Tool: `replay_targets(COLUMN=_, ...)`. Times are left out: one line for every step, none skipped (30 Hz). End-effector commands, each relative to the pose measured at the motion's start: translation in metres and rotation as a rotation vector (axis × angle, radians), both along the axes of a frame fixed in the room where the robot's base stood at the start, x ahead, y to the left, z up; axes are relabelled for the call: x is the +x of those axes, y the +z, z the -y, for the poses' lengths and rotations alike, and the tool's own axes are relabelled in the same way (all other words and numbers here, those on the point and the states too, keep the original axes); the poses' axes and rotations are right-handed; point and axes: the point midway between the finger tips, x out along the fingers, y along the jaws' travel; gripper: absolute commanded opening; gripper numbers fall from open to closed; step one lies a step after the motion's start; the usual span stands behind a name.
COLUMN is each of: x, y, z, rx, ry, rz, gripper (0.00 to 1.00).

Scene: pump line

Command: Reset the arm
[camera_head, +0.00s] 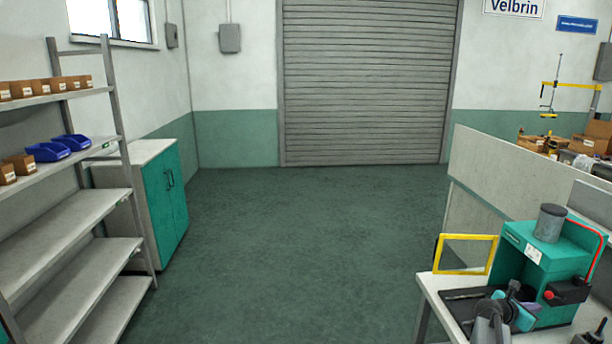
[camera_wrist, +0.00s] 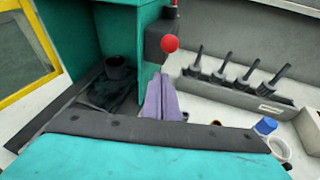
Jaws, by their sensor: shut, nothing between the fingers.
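My gripper (camera_wrist: 162,78) shows in the wrist view as two purple fingers side by side, shut with nothing between them. In the head view my gripper (camera_head: 526,292) is at the lower right, in front of the teal bench machine (camera_head: 516,258). My arm hides part of the machine's base. The machine has a grey cylinder (camera_head: 550,223) on top and a red knob (camera_wrist: 169,43) on its side. A black round socket (camera_wrist: 117,68) stands on its dark base, left of the fingers. Whether the fingers touch anything is hard to tell.
A yellow frame guard (camera_head: 465,236) stands at the machine's left. A grey rack with several black-handled tools (camera_wrist: 238,82) and a blue-capped bottle (camera_wrist: 265,126) are to the right. Shelving (camera_head: 62,220) and a teal cabinet (camera_head: 165,195) line the left. The middle floor is clear.

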Motion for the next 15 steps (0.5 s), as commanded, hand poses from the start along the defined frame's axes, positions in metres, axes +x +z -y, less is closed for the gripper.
replay_targets(x=0.000, y=-0.003, z=-0.006, rx=0.013, ry=-0.005, rz=0.016, gripper=0.00)
replay_targets(x=0.001, y=-0.004, z=-0.009, rx=0.022, ry=-0.009, rz=0.027, gripper=0.00)
replay_targets(x=0.002, y=-0.007, z=-0.013, rx=0.035, ry=-0.015, rz=0.043, gripper=0.00)
replay_targets(x=0.002, y=-0.008, z=-0.016, rx=0.044, ry=-0.018, rz=0.053, gripper=0.00)
replay_targets(x=0.003, y=-0.011, z=-0.020, rx=0.055, ry=-0.023, rz=0.068, gripper=0.00)
replay_targets(x=0.004, y=-0.014, z=-0.026, rx=0.071, ry=-0.031, rz=0.086, gripper=0.00)
replay_targets(x=0.004, y=-0.016, z=-0.029, rx=0.082, ry=-0.037, rz=0.100, gripper=0.00)
replay_targets(x=0.005, y=-0.018, z=-0.033, rx=0.094, ry=-0.043, rz=0.113, gripper=0.00)
replay_targets(x=0.006, y=-0.021, z=-0.039, rx=0.111, ry=-0.051, rz=0.133, gripper=0.00)
replay_targets(x=0.007, y=-0.024, z=-0.045, rx=0.126, ry=-0.058, rz=0.151, gripper=0.00)
replay_targets(x=0.008, y=-0.027, z=-0.050, rx=0.141, ry=-0.065, rz=0.167, gripper=0.00)
replay_targets(x=0.008, y=-0.030, z=-0.056, rx=0.160, ry=-0.075, rz=0.190, gripper=0.00)
replay_targets(x=0.009, y=-0.033, z=-0.062, rx=0.178, ry=-0.085, rz=0.209, gripper=0.00)
replay_targets(x=0.009, y=-0.037, z=-0.069, rx=0.196, ry=-0.095, rz=0.229, gripper=0.00)
replay_targets(x=0.011, y=-0.041, z=-0.078, rx=0.221, ry=-0.108, rz=0.255, gripper=0.00)
